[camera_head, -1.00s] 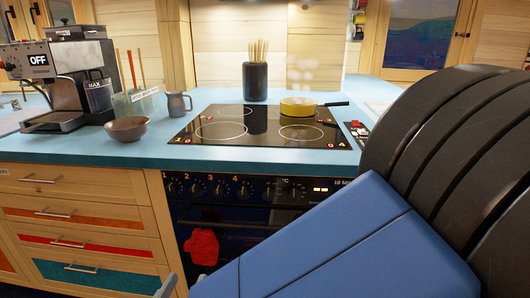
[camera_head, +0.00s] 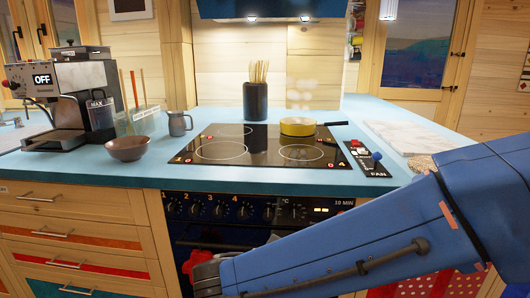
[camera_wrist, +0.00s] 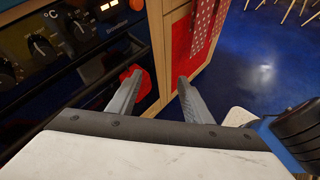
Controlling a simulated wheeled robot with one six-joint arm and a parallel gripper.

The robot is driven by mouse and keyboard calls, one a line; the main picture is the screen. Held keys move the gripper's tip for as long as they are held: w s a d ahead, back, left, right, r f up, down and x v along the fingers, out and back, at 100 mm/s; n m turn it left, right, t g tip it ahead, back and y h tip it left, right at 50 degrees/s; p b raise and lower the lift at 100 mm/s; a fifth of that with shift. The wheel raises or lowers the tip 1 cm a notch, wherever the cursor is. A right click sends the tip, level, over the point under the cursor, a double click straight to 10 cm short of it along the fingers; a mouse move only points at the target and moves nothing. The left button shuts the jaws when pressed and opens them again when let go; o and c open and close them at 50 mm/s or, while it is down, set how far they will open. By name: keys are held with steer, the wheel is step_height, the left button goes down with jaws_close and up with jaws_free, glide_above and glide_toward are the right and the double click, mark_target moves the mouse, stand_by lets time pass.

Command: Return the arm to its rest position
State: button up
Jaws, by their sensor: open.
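My blue arm (camera_head: 350,245) reaches from the right across the front of the oven in the head view. My gripper is low in front of the oven door; its end shows only partly at the bottom of that view. In the wrist view my gripper (camera_wrist: 155,95) has its two grey fingers apart, with nothing between them. Beyond the left finger is a red oven mitt (camera_wrist: 132,84), which also shows in the head view (camera_head: 194,262); I cannot tell whether the finger touches it.
A yellow pan (camera_head: 298,127) stands on the black cooktop (camera_head: 220,152). A coffee machine (camera_head: 72,95), bowl (camera_head: 127,148) and grey jug (camera_head: 178,124) stand on the blue counter. The oven (camera_head: 250,210) is close ahead. The wrist view shows open blue floor (camera_wrist: 245,75) at right.

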steer(key=s+d+m+g+y, duration=0.1)
steer(key=s+d+m+y, duration=0.3)
steer(key=d+m, duration=0.6)
steer(key=s+d+m+g+y, duration=0.2)
steer(key=s+d+m+y, duration=0.2)
steer(key=d+m, duration=0.6)
steer(key=s+m, duration=0.1)
steer(key=m, duration=0.3)
steer(key=shift+y, duration=0.3)
